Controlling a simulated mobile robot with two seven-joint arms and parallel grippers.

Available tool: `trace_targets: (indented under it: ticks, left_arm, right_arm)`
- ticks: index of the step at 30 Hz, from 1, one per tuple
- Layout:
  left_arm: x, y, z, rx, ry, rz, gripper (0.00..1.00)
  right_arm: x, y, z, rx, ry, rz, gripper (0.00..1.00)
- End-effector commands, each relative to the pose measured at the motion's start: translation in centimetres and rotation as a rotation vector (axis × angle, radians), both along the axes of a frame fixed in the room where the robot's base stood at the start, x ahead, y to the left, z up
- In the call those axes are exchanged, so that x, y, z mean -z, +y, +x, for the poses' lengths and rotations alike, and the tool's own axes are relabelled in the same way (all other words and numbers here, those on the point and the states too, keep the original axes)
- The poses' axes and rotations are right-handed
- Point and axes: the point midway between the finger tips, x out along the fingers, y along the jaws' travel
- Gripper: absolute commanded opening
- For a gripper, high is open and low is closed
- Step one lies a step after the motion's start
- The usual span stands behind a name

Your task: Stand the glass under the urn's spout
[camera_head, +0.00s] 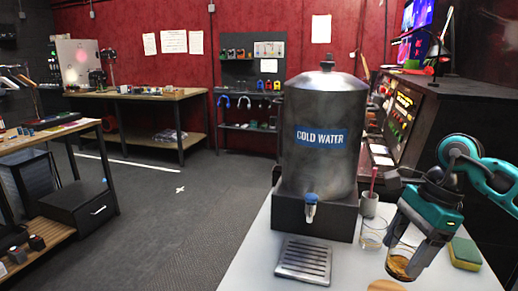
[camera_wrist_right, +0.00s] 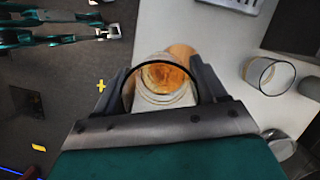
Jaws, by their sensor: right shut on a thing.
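A dark grey urn (camera_head: 325,130) labelled COLD WATER stands on a black base, its spout (camera_head: 310,208) facing front. Below the spout is a slatted metal drip tray (camera_head: 303,262) with nothing on it. My right gripper (camera_head: 405,250) is to the right of the tray, shut around a clear glass (camera_head: 398,266). In the right wrist view the glass (camera_wrist_right: 163,84) sits upright between the fingers. Amber-brown shows in or through it; I cannot tell which. My left gripper shows small in the right wrist view (camera_wrist_right: 107,32); its jaws are unclear.
A second clear glass (camera_head: 373,233) and a grey cup with a red stick (camera_head: 369,204) stand right of the urn base. A yellow-green sponge (camera_head: 465,252) lies right of my gripper. A round wooden coaster (camera_head: 386,286) is at the front. White counter between tray and gripper is clear.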

Motion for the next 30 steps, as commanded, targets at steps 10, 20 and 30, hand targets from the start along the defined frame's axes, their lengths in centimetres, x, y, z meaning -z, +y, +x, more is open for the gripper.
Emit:
trace_targets:
  ticks: [10,20,30]
  left_arm:
    - [-0.1,0.0,0.0,0.001,0.001,0.0,0.43]
    - [-0.2,-0.1,-0.1,0.002,0.001,-0.001,0.43]
    - [-0.2,-0.1,-0.1,0.002,0.003,0.0,0.43]
  right_arm:
    - [2.9,4.7,-2.5,-0.789,-0.001,-0.003,0.34]
    - [5.0,7.3,-5.0,-1.381,-0.001,-0.002,0.34]
    - [5.5,7.7,-5.5,-1.504,-0.004,0.0,0.34]
